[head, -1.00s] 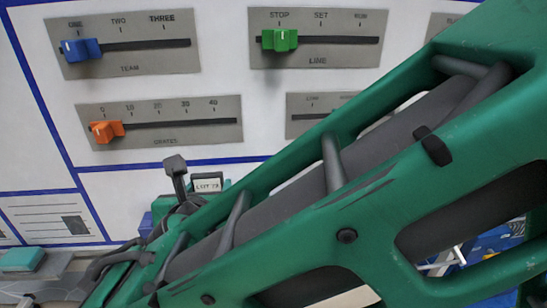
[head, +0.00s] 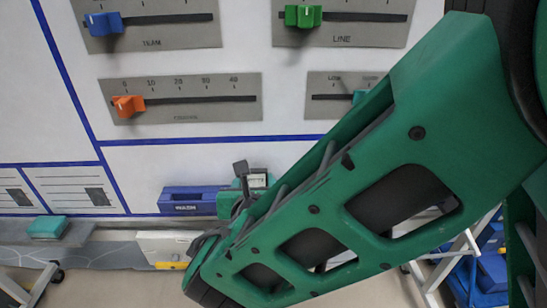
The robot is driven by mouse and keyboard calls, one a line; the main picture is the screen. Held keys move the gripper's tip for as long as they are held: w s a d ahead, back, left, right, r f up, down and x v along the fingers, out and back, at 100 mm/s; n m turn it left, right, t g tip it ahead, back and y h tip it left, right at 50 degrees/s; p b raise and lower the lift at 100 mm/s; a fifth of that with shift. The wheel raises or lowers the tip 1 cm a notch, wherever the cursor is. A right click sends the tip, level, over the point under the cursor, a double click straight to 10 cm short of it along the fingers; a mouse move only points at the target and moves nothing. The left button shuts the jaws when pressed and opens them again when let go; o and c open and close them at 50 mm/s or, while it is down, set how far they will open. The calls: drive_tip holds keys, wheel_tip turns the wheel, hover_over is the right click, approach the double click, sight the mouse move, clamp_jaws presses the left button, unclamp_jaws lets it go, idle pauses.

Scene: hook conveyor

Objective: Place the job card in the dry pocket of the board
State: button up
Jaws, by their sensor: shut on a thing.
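My gripper (head: 243,182) is in front of the lower part of the white board (head: 150,165), mostly hidden behind my green arm. It is shut on the job card (head: 258,180), a small pale card with a dark edge whose print is too small to read now. A blue pocket (head: 188,204) marked WASH is on the board just left of the gripper. A teal part (head: 228,203) shows beside it, partly covered by my gripper; no label on it is readable. I cannot tell whether the card touches any pocket.
Slider panels with blue (head: 104,23), green (head: 303,16) and orange (head: 128,106) knobs are above. A grey ledge (head: 75,238) with a teal block (head: 47,227) is at lower left, beside a white box (head: 165,246). Blue crates (head: 490,270) on a rack stand at lower right.

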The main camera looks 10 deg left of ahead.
drive_tip(key=o, duration=1)
drive_tip(key=shift+f, duration=0.1)
drive_tip(key=shift+o, duration=0.2)
drive_tip(key=v, duration=1.2)
drive_tip(key=shift+s, duration=0.1)
